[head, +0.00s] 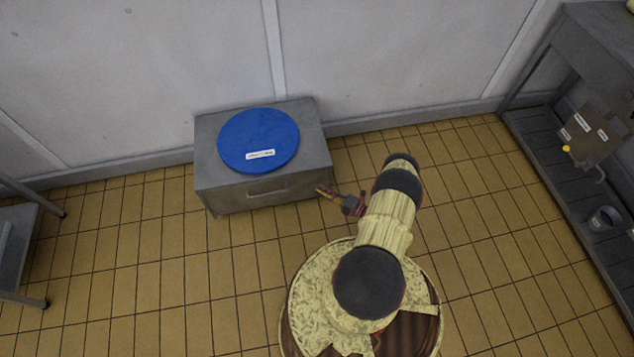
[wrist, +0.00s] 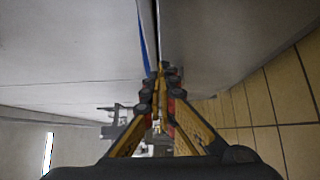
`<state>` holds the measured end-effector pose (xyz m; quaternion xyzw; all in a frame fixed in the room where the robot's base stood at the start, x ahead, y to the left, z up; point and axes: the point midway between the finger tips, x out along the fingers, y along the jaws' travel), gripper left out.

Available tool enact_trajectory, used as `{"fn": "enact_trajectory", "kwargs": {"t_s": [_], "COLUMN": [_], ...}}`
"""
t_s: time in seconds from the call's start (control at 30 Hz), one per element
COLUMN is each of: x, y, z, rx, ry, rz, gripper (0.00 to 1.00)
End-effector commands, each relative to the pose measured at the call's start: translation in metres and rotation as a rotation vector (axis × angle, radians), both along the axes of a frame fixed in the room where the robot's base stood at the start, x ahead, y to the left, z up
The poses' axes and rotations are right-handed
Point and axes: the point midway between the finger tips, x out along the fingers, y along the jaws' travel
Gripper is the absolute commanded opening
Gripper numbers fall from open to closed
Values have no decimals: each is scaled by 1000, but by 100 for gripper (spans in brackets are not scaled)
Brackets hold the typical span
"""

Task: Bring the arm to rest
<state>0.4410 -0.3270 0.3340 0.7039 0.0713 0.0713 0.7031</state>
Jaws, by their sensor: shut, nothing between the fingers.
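My gripper (head: 322,190) shows in the head view beside the front right corner of a grey metal box, pointing left. Its fingers are shut with nothing between them. In the wrist view my gripper (wrist: 162,72) shows its yellow and black fingers meeting at the tips. My arm is bent over my base in the head view, with a pale patterned link and dark joints. Whether the fingertips touch the box cannot be told.
The grey box (head: 262,190) stands against the wall with a blue round lid (head: 258,140) on top. A dark shelf unit (head: 560,160) at right holds a grey container (head: 597,135) and a small bucket (head: 605,218). A metal table (head: 15,250) is at left. Tiled floor (head: 480,240) is clear between.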

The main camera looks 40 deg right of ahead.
Motion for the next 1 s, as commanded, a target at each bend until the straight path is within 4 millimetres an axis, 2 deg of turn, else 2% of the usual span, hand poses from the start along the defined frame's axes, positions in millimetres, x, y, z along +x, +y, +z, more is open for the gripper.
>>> {"fn": "enact_trajectory", "kwargs": {"t_s": [0.03,0.2,0.4,0.8,0.93,1.0], "x": [-12,-41,-61,-66,-66,-67], "y": [-2,-8,-10,-11,-10,-3], "z": [1,0,-1,-1,-5,-11], "rx": [3,3,4,-7,-97,-178], "ry": [2,2,3,0,-4,1], "rz": [-4,-4,0,2,5,34], "gripper": [0,0,0,0,0,0]}}
